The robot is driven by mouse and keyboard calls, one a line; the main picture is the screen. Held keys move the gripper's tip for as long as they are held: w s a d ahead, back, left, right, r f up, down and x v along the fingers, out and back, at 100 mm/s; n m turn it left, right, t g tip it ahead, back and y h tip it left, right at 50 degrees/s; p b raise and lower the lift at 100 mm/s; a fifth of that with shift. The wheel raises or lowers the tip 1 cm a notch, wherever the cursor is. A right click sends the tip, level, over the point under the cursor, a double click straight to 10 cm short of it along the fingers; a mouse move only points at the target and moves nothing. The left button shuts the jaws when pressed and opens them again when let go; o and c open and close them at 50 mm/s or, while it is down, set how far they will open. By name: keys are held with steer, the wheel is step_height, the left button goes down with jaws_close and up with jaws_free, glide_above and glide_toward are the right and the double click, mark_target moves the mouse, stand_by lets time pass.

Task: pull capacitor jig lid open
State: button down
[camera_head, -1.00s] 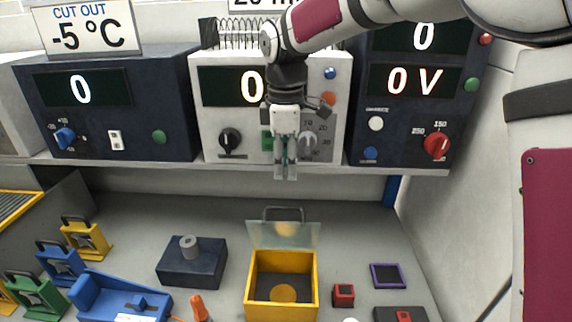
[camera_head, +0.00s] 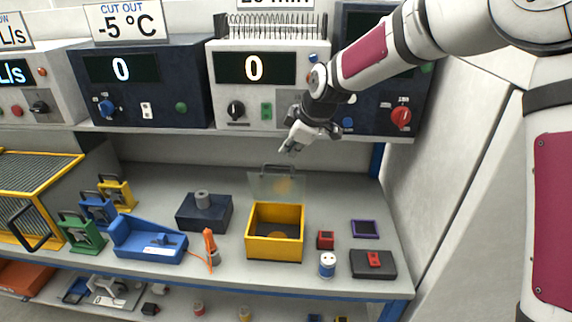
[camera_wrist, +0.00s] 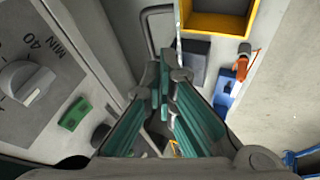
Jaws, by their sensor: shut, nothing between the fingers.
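The capacitor jig is a yellow open-topped box (camera_head: 274,252) on the bench, with a dark inside and a round amber disc. Its clear lid (camera_head: 262,187) stands raised at the back edge, with a grey loop handle (camera_head: 279,168) on top. My gripper (camera_head: 288,150) is above and behind the lid, close to the handle in the picture but with no clear contact. Its fingers are shut and empty. In the wrist view the shut fingertips (camera_wrist: 166,62) point toward a grey loop (camera_wrist: 146,30), beside the yellow box (camera_wrist: 217,22).
An instrument shelf (camera_head: 200,130) overhangs the bench behind the box. A dark block (camera_head: 203,214), an orange screwdriver (camera_head: 210,243) and a blue fixture (camera_head: 148,243) lie left. A red part (camera_head: 326,240), a white cylinder (camera_head: 327,265) and a purple frame (camera_head: 365,229) lie right.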

glide_above(280, 183)
steer(key=f, duration=0.5)
steer(key=f+p, duration=0.1)
steer(key=f, duration=0.2)
steer(key=shift+w, duration=0.4)
steer(key=w+b, duration=0.3)
steer(key=b, duration=0.1)
steer(key=shift+w+f, duration=0.1)
steer(key=shift+w, duration=0.3)
steer(key=shift+w+r+b, duration=0.2)
steer(key=shift+w+b, duration=0.25)
steer(key=shift+b, duration=0.2)
